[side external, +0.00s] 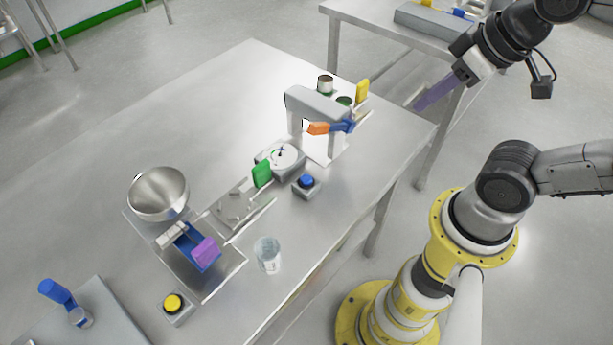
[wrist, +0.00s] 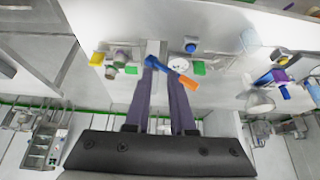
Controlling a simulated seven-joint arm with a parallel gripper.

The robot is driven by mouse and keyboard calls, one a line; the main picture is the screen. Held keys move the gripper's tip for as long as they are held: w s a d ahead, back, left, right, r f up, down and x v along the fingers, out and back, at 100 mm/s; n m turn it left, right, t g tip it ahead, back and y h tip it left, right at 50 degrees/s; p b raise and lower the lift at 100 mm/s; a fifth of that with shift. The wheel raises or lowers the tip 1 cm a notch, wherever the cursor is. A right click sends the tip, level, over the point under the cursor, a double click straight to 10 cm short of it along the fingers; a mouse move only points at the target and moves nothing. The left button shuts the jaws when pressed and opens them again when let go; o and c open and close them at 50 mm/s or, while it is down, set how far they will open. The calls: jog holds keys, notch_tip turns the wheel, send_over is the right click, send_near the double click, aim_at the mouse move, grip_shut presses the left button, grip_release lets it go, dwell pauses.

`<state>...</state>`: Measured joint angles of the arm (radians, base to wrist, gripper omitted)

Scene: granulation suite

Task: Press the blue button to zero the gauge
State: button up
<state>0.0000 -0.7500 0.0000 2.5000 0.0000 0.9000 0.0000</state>
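The blue button (side external: 307,181) sits on a small grey box near the table's front edge. It also shows in the wrist view (wrist: 190,47), beyond my fingertips and to their right. My gripper (side external: 418,106) has long purple fingers and hangs in the air off the table's right end, well apart from the button. In the wrist view the fingers (wrist: 160,70) stand apart with nothing held between them.
A grey press-like stand (side external: 317,100) with a blue lever and orange handle (side external: 318,128) stands between my gripper and the button. A clear beaker (side external: 268,254), a steel bowl (side external: 159,193) and a yellow button (side external: 173,302) are farther left. The table's back is clear.

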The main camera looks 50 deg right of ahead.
grip_shut()
dwell(1.1)
